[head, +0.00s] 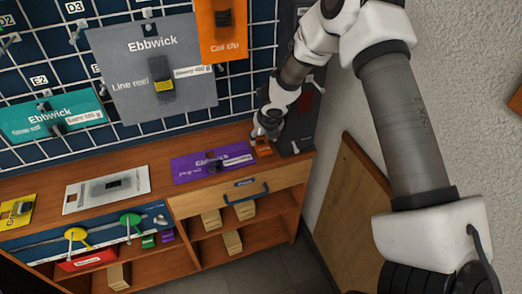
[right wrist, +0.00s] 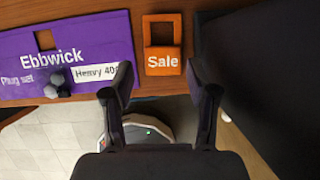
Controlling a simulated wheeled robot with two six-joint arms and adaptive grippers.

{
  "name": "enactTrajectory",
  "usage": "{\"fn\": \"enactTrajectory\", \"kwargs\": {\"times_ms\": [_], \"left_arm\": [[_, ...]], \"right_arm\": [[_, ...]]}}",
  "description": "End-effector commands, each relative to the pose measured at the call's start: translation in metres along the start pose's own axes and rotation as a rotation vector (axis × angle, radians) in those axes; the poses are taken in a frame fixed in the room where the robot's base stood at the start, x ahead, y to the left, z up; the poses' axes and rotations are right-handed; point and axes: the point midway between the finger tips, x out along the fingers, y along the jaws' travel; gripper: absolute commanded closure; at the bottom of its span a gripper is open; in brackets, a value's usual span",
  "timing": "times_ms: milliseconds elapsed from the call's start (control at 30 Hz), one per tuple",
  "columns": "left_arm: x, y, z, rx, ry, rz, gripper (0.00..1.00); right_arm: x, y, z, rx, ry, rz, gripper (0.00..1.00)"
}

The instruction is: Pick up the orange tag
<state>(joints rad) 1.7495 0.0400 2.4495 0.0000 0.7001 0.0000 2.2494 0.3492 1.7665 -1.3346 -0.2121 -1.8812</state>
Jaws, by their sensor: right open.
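The orange tag (head: 263,147) lies at the right end of the wooden bench top, beside the purple card. In the right wrist view the orange tag (right wrist: 162,63) reads "Sale" and has a square opening in its upper part. My right gripper (head: 266,136) is close to it in the head view. In the right wrist view my right gripper (right wrist: 157,92) is open and empty, its two fingers spread wider than the tag, which shows just beyond the fingertips. Whether a finger touches the tag cannot be told. My left gripper is not in view.
The purple "Ebbwick" card (right wrist: 60,55) lies just left of the tag. A dark panel (right wrist: 240,60) stands close on the right. A white card (head: 107,189) lies further left. A wire grid (head: 140,145) with hanging cards rises behind. A drawer (head: 240,200) is below.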

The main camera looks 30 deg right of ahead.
Motion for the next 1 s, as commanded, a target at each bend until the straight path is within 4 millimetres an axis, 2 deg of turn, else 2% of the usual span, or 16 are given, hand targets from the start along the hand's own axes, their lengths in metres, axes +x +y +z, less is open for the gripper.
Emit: {"fn": "enactTrajectory", "kwargs": {"times_ms": [300, 567, 600, 667, 1000], "left_arm": [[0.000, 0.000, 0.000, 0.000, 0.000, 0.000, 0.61], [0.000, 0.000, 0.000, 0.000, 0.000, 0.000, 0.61], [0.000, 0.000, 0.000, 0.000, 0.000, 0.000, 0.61], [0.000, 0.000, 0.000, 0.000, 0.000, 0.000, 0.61], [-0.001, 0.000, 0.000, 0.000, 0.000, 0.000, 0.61]], "right_arm": [[0.049, -0.002, 0.000, -0.001, 0.002, -0.001, 0.42], [0.054, -0.001, 0.000, -0.001, 0.000, 0.000, 0.42], [0.054, -0.001, 0.000, 0.000, 0.000, 0.000, 0.56], [0.054, -0.001, 0.000, 0.000, 0.000, 0.000, 0.77], [0.053, -0.001, 0.000, 0.000, 0.001, 0.000, 0.78]]}}
